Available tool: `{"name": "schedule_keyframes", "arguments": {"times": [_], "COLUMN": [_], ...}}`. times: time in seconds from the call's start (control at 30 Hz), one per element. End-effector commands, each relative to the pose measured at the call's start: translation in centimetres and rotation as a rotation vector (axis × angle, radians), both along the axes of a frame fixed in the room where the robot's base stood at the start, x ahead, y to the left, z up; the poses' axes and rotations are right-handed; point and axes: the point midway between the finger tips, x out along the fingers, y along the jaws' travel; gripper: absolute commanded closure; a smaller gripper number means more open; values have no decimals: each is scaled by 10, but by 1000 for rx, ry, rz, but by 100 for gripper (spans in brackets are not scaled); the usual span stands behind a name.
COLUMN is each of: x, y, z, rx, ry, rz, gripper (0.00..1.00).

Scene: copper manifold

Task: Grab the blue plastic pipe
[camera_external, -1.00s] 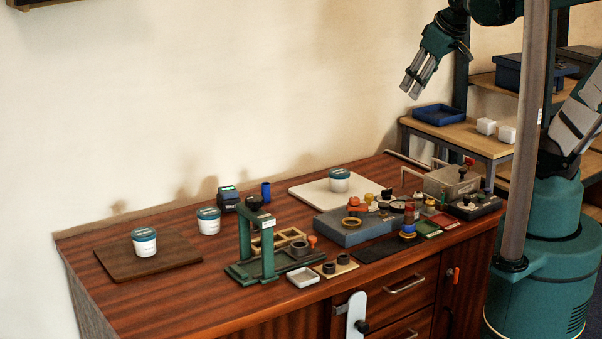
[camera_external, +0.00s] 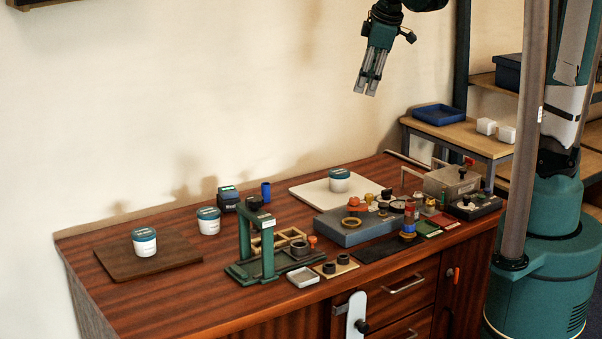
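A small upright blue cylinder, which looks like the blue plastic pipe (camera_external: 265,192), stands at the back of the wooden bench, right of a dark box with a green top. My gripper (camera_external: 365,93) hangs high above the back right of the bench, well up and to the right of the pipe. Its fingers point down, with a narrow gap between them and nothing held. The pipe's lower end is partly hidden by the black item in front of it.
A green press-like frame (camera_external: 270,246) stands in front of the pipe. White tubs with blue lids (camera_external: 208,221) stand left and right of it. A grey block (camera_external: 352,228) with rings and several fittings crowds the right. A blue tray (camera_external: 438,115) sits on the side shelf.

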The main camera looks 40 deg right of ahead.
Motion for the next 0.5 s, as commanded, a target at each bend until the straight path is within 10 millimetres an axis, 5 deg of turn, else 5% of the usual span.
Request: {"name": "schedule_keyframes", "arguments": {"times": [0.5], "x": [75], "y": [46], "z": [-40], "rx": [-120], "ry": [84], "rz": [289], "gripper": [67]}}
